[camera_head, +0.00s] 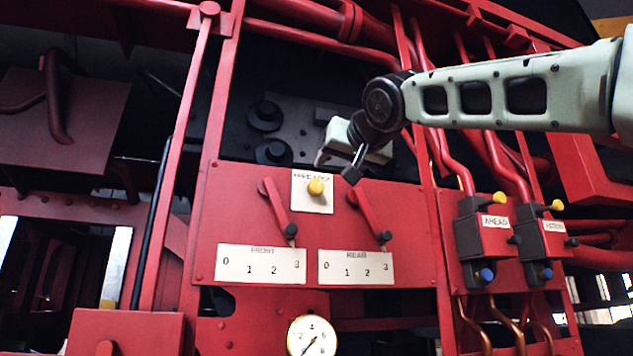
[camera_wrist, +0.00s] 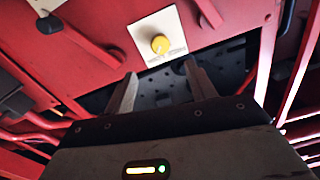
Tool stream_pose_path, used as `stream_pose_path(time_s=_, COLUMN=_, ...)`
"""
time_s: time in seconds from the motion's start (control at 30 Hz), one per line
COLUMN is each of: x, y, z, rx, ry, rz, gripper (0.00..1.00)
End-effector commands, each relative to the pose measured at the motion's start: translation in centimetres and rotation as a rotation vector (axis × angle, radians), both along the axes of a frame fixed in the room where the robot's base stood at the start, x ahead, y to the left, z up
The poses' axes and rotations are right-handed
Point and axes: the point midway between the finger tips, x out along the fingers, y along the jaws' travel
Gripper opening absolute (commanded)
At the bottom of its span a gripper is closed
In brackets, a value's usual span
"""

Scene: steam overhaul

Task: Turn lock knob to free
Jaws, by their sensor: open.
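The lock knob (camera_head: 316,187) is a yellow round knob on a small white plate (camera_head: 312,206) on the red panel. The plate's lettering seems to read "FREE LOCK", in small print. My gripper (camera_head: 337,166) is just above and to the right of the knob, apart from it, with its jaws open and empty. In the wrist view the yellow knob (camera_wrist: 160,45) sits beyond the gap between the two fingertips (camera_wrist: 159,74), on the same white plate. I cannot tell which way the knob points.
Two red levers, one left (camera_head: 277,208) and one right (camera_head: 369,215) of the knob, stick out close to it. Below them are white scale plates marked 0 to 3 and a round gauge (camera_head: 312,336). Black valve boxes (camera_head: 482,242) and pipes stand at right.

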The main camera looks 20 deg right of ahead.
Motion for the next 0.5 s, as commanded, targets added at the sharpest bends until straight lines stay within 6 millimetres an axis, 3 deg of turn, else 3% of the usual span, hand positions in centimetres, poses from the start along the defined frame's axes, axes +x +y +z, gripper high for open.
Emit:
stream_pose_path(time_s=0.2, x=4.8, y=0.2, z=0.3, rx=0.0, ry=0.003, rz=0.0, gripper=0.56)
stream_pose_path(time_s=0.5, x=10.3, y=0.4, z=0.3, rx=0.0, ry=0.002, rz=0.001, gripper=0.56)
